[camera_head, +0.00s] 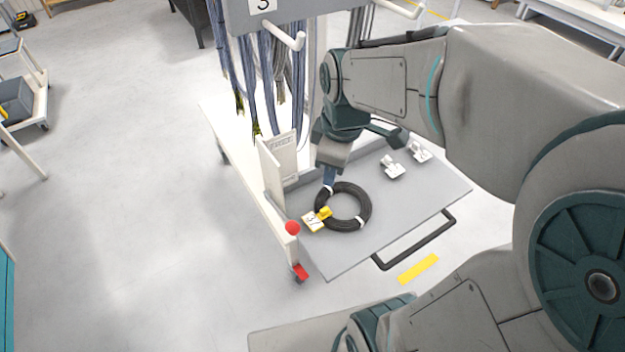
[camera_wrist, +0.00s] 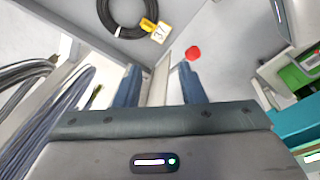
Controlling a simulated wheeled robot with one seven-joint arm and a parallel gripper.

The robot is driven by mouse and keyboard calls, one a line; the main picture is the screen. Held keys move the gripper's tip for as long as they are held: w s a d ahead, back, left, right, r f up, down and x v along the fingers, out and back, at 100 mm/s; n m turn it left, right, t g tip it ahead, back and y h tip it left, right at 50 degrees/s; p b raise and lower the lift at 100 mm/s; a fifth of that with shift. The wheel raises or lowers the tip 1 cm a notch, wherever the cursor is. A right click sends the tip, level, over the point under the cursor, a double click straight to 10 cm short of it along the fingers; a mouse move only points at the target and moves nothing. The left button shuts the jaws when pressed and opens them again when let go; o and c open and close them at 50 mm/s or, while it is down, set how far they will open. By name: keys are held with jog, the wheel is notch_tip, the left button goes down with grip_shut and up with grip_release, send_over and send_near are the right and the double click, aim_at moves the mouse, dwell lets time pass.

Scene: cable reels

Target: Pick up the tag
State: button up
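The tag (camera_head: 312,221) is a small white-and-yellow label with a dark number. It lies at the left side of a black cable coil (camera_head: 364,207) on the grey cart tray. In the wrist view the tag (camera_wrist: 159,32) hangs at the coil's edge (camera_wrist: 103,22), beyond my fingertips. My gripper (camera_head: 328,184) is above the tray, close to the coil's upper left edge in the head view. In the wrist view my gripper's two blue fingers (camera_wrist: 161,72) stand apart with nothing between them but background. Whether a finger touches the coil cannot be told.
The cart tray (camera_head: 362,250) also holds two small white pieces (camera_head: 391,167) at its upper right. Cables (camera_head: 270,75) hang behind from a rack.

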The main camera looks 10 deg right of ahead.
aim_at(322, 210)
jog(key=w+f+n+b, duration=0.1)
jog(key=w+f+n, duration=0.1)
jog(key=f, duration=0.5)
jog(key=w+f+n+g, duration=0.1)
jog(key=w+f+n, duration=0.1)
jog(key=f+n, duration=0.3)
jog(key=w+f+n+b, duration=0.1)
jog(key=w+f+n, duration=0.2)
jog(key=f, duration=0.8)
jog(key=shift+d+f+n+g+b, duration=0.15)
jog(key=shift+n+g+b, duration=0.15)
jog(key=shift+n+g, duration=0.15)
grip_shut()
